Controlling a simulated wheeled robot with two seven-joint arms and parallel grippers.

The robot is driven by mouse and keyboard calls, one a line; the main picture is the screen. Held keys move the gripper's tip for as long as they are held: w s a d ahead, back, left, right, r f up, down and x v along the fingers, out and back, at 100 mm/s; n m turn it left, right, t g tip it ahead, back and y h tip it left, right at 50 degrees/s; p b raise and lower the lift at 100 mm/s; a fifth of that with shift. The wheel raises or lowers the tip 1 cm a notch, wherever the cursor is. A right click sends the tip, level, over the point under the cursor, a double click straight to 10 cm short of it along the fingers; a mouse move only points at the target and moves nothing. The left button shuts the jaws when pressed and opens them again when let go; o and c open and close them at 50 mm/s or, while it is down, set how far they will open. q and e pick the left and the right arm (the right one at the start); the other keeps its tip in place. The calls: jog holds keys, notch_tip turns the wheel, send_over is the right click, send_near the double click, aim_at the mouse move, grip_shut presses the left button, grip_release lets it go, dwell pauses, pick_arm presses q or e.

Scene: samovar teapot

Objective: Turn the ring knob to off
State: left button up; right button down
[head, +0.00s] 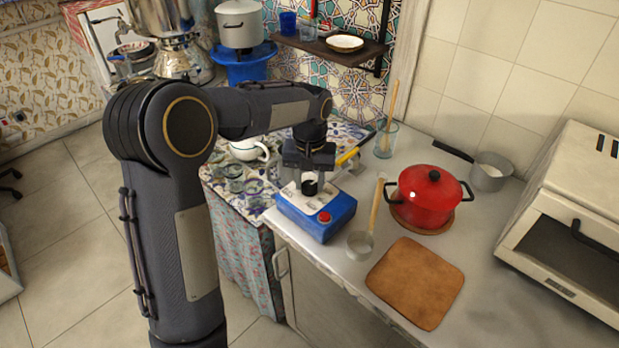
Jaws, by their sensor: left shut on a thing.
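A small blue unit (325,223) with a pale top plate and a red button stands on the counter. A black ring knob (311,189) sits on its top plate, partly hidden by my left gripper. My left gripper (310,180) points down from above and is shut on the ring knob. The knob's marking and exact angle are too small to read. My right gripper is out of view.
A glass (386,140) stands behind. A white teapot (249,149) is left of the gripper. A samovar stands at the back left.

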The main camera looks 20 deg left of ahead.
aim_at(309, 185)
pick_arm(q)
jog(key=shift+n, duration=1)
jog(key=o, duration=1)
notch_tip(309, 185, up, 8)
jog(key=shift+f+p, duration=0.1)
jog(key=shift+p, duration=0.2)
